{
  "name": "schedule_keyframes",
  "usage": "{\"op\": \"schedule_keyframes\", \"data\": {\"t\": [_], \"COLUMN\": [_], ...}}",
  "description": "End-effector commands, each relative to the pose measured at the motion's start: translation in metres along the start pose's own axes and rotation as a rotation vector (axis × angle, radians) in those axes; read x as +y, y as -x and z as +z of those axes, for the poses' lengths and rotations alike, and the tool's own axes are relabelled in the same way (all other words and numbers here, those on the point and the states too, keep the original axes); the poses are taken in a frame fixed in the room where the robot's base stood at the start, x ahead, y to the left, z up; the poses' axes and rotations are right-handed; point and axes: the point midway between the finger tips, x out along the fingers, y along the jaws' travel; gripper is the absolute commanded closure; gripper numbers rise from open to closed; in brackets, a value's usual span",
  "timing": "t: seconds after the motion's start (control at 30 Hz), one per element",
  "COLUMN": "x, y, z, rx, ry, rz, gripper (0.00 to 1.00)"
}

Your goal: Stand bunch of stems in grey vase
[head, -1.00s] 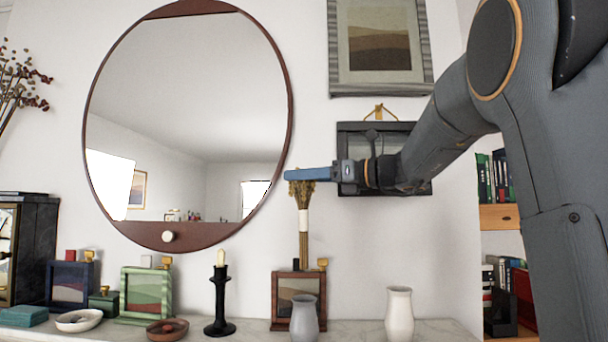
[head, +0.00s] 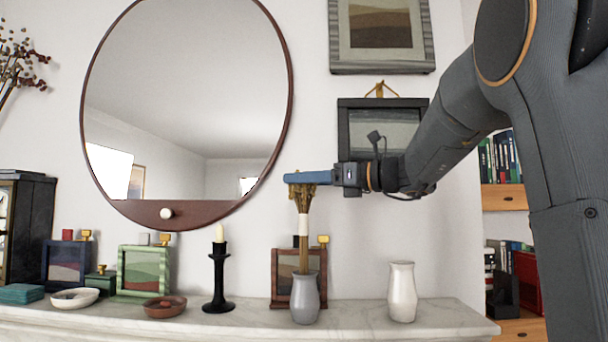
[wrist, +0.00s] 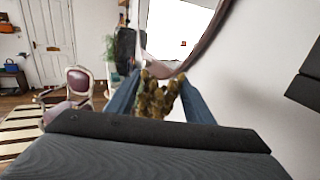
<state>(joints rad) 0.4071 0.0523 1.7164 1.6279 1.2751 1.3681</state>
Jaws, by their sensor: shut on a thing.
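The bunch of stems (head: 304,225) is upright, with a pale band round its middle and brownish heads at the top. My gripper (head: 308,178) is shut on it just below or at the heads; the heads also show between the blue fingers in the wrist view (wrist: 157,100). The grey vase (head: 305,300) stands on the mantel under the bunch. The lower end of the stems meets the vase mouth and seems to be inside it; how deep is hidden.
A white vase (head: 402,292) stands to the right on the marble mantel (head: 360,312). A black candlestick (head: 218,275) stands to the left. A brown picture frame (head: 284,263) is behind the grey vase. The round mirror (head: 190,120) hangs behind.

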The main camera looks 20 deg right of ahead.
Motion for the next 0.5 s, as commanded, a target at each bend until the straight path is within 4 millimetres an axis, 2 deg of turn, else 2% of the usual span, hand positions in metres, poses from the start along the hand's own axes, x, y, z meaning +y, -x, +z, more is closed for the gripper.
{"op": "schedule_keyframes", "data": {"t": [0.5], "x": [-0.001], "y": [-0.001], "z": [-0.039], "rx": [0.0], "ry": [-0.001], "rz": [0.0], "gripper": [0.85]}}
